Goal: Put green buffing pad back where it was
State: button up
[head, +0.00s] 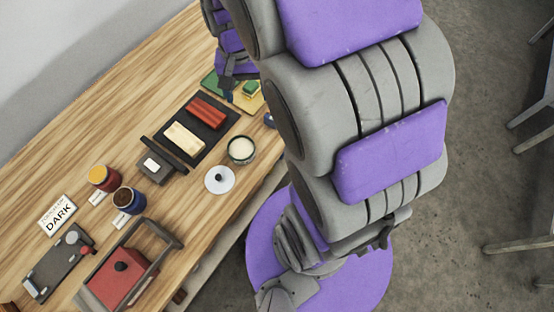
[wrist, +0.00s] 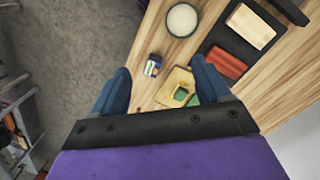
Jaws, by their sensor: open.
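A small green block (head: 251,87), which looks like the green buffing pad, sits on a tan-yellow square (head: 255,103) near the far end of the bench. In the wrist view the green pad (wrist: 180,93) rests on the tan square (wrist: 177,76), between my fingers and low in the picture. A flat green square (head: 210,81) lies beside the tan one; part of it shows in the wrist view (wrist: 194,100).
A black tray (head: 218,138) holds a red block (head: 205,112) and a cream block (head: 184,138). A jar (head: 241,150), a white disc (head: 219,180) and a small blue item (wrist: 152,65) stand nearby. Jars, a "DARK" sign (head: 58,214) and a red box (head: 118,280) occupy the near end.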

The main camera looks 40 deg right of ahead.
jog(key=s+a+r+n, duration=0.1)
jog(key=s+a+n, duration=0.1)
jog(key=s, duration=0.7)
jog(key=s+a+n, duration=0.2)
jog(key=s+n, duration=0.2)
jog(key=s, duration=0.6)
jog(key=shift+s+a+r+n+g, duration=0.3)
jog(key=shift+r+g, duration=0.05)
jog(key=shift+g, duration=0.05)
jog(key=shift+d, duration=0.15)
